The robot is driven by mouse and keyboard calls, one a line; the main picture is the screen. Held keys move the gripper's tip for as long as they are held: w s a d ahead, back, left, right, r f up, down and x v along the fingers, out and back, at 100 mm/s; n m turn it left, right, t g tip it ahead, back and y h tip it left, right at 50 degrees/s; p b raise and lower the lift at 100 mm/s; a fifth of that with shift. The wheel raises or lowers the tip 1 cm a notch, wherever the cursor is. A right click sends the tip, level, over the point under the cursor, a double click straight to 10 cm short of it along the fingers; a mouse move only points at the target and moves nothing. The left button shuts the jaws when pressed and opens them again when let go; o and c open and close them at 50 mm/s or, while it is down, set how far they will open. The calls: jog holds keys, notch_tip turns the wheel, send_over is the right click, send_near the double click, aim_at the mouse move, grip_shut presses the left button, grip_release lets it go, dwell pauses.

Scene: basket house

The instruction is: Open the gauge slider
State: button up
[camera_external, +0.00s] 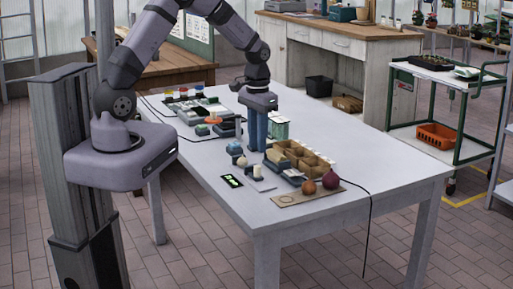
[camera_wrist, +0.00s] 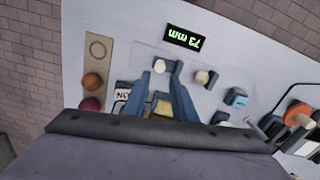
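The gauge lies on the white table near its front edge. Its black display (camera_external: 232,181) shows green digits; in the wrist view the display (camera_wrist: 186,38) reads 73 mm upside down. Which part is the slider is hard to tell. My gripper (camera_external: 257,149) points down just behind the gauge. In the wrist view its two blue fingers (camera_wrist: 159,82) are apart, with the white knob near their tips. I see nothing held. Contact with the gauge cannot be told.
A board with an orange ball (camera_wrist: 92,82) and a dark red one (camera_wrist: 91,104) lies beside the gauge. A pale bulb (camera_external: 242,161) sits on the other side. A cardboard divided box (camera_external: 298,160) stands behind. The table's front-left area is clear.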

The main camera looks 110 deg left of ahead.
aim_at(257, 166)
jog(key=shift+f+p, duration=0.9)
jog(key=shift+f, duration=2.7)
jog(key=shift+c, duration=0.6)
jog(key=shift+d, duration=0.1)
grip_shut()
